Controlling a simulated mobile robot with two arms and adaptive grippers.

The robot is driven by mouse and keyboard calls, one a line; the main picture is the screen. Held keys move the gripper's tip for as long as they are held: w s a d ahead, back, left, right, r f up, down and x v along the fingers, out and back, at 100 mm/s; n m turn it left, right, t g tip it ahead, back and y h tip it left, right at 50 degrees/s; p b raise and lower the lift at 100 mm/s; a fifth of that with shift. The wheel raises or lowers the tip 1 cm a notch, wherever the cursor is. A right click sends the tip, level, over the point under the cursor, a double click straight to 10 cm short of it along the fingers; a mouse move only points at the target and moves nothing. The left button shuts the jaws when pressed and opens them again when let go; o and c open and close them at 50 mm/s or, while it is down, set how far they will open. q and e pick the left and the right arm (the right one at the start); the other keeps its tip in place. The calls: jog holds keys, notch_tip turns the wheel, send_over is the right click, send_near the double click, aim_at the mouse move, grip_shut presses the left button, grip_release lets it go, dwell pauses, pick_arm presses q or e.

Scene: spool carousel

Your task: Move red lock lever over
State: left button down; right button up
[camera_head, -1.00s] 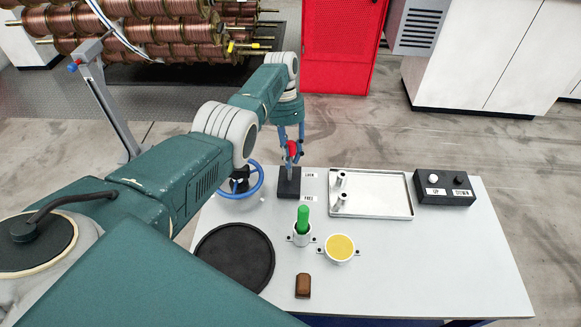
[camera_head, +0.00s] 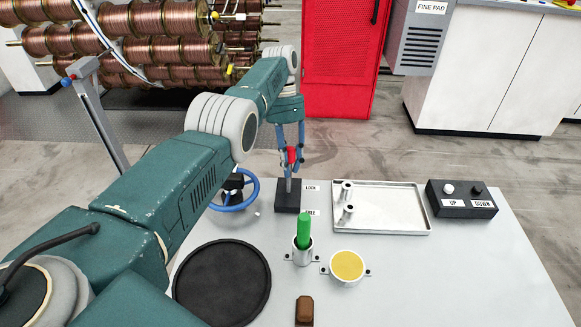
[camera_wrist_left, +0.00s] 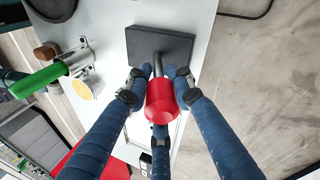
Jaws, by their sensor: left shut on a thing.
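The red lock lever's knob (camera_head: 291,155) tops a thin metal shaft rising from a black base block (camera_head: 288,197) at the table's far side. My left gripper (camera_head: 291,162) is shut on the knob from above. In the left wrist view the red knob (camera_wrist_left: 162,103) sits between the blue fingers, with the shaft running to the black base (camera_wrist_left: 160,45). The LOCK label (camera_head: 311,188) lies right of the base and the FREE label (camera_head: 311,212) lies nearer. The shaft looks close to upright; its exact tilt is hard to tell. My right gripper is out of view.
A blue handwheel (camera_head: 235,190) stands left of the base. A metal tray (camera_head: 390,215) and an UP/DOWN button box (camera_head: 461,200) are to the right. A green-handled tool in a cup (camera_head: 303,240), a yellow-filled cup (camera_head: 347,266) and a black round plate (camera_head: 222,283) lie nearer.

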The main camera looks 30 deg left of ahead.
pick_arm(q)
jog(key=shift+w+a+r, duration=0.2)
jog(key=shift+a+r, duration=0.05)
jog(key=c, duration=1.5)
grip_release()
jog(key=shift+o, duration=0.3)
jog(key=shift+s+f, duration=0.1)
jog(key=shift+f, duration=0.05)
jog(key=shift+r, duration=5)
